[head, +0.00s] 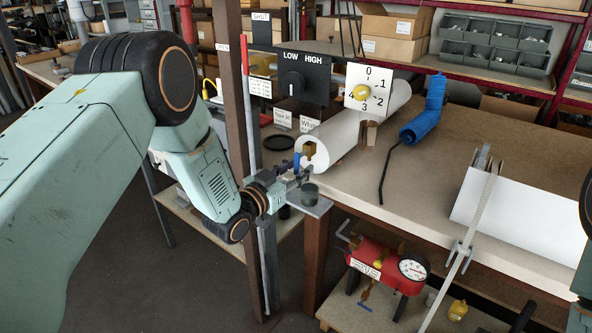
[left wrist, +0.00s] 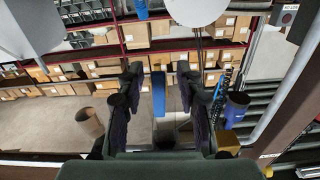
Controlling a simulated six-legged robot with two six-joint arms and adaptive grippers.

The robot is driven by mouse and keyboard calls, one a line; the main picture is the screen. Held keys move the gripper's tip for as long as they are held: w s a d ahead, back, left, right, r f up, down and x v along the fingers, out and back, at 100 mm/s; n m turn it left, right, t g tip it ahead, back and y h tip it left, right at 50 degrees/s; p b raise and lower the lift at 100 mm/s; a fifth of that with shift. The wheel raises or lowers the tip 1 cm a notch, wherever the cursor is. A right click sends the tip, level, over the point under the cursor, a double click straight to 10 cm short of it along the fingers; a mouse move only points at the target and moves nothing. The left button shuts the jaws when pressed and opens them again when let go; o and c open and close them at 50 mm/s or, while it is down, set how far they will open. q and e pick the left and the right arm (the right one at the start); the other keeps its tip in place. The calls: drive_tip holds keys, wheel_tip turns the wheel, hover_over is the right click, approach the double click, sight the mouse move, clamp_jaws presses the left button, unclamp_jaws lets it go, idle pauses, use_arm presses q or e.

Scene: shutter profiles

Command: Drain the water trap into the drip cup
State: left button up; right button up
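My left gripper (head: 294,180) is beside the wooden post, at the table's near left corner. In the left wrist view its two dark fingers (left wrist: 160,95) are apart. An upright blue piece (left wrist: 158,94) shows between them with gaps on both sides; I cannot tell whether it is the small blue piece (head: 297,162) by the gripper in the head view. A dark round cup (head: 310,192), possibly the drip cup, stands on a grey bracket plate just right of the gripper. I cannot surely identify the water trap. My right gripper is not in view.
The wooden post (head: 232,110) and a metal pipe stand close to my left wrist. White rolls (head: 345,130) and a blue tool (head: 425,115) lie on the table (head: 420,200). A red tank (head: 378,265) with a gauge sits below, beside a small yellow object (head: 457,310).

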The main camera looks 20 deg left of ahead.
use_arm(q)
drive_tip(key=shift+d, duration=0.1)
drive_tip(key=shift+c, duration=0.8)
drive_tip(key=shift+s+r, duration=0.1)
clamp_jaws()
drive_tip(key=shift+w+a+r+m, duration=0.2)
drive_tip(key=shift+a+r+m, duration=0.35)
drive_tip(key=shift+m, duration=2.2)
drive_tip(key=shift+w+a+r+m, duration=0.2)
drive_tip(key=shift+a+r+m, duration=0.35)
drive_tip(key=shift+m, duration=2.25)
drive_tip(key=shift+w+a+r+m, duration=0.2)
drive_tip(key=shift+a+r+m, duration=0.35)
drive_tip(key=shift+m, duration=2.2)
drive_tip(key=shift+d+r, duration=0.1)
